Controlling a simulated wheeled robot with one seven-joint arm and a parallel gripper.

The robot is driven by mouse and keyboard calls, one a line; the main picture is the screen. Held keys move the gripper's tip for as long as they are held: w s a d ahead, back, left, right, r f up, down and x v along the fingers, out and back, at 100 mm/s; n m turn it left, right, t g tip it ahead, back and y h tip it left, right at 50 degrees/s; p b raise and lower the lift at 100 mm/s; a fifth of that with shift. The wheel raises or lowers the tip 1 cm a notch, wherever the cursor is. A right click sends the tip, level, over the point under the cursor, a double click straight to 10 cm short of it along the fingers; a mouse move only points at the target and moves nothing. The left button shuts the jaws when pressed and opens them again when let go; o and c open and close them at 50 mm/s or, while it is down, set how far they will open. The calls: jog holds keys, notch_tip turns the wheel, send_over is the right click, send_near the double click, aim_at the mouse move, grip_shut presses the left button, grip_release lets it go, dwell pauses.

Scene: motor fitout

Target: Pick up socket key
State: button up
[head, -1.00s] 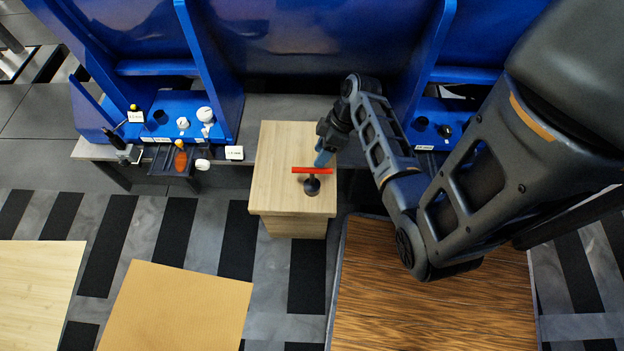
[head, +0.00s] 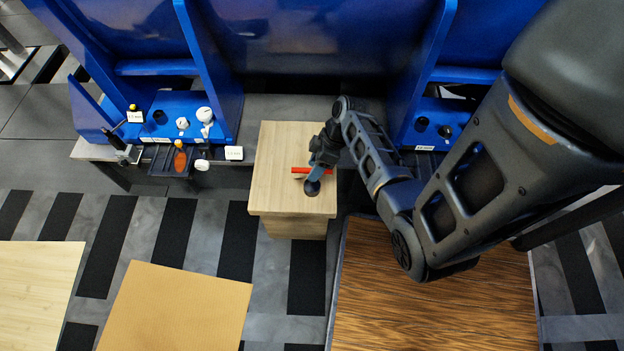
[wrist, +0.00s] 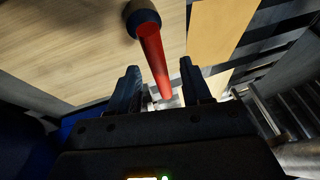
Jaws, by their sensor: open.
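The socket key has a red bar handle (head: 300,170) and a dark round knob-like part (head: 311,188). It is on the light wooden block top (head: 275,160) in the head view. My gripper (head: 319,166) is over the key, and its fingers hide part of the red bar and the key's middle. In the wrist view the red bar (wrist: 154,58) runs from a dark end (wrist: 142,20) down between the two open fingers of my gripper (wrist: 161,82). There is a gap on each side of the bar.
A blue rack (head: 165,120) with several small tools and labels stands at the left. A tan board (head: 175,305) and a dark brown wooden surface (head: 430,310) are nearer. The left and front of the block top are clear.

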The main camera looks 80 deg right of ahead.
jog(key=shift+f, duration=0.15)
dwell(0.3)
grip_shut()
dwell(0.5)
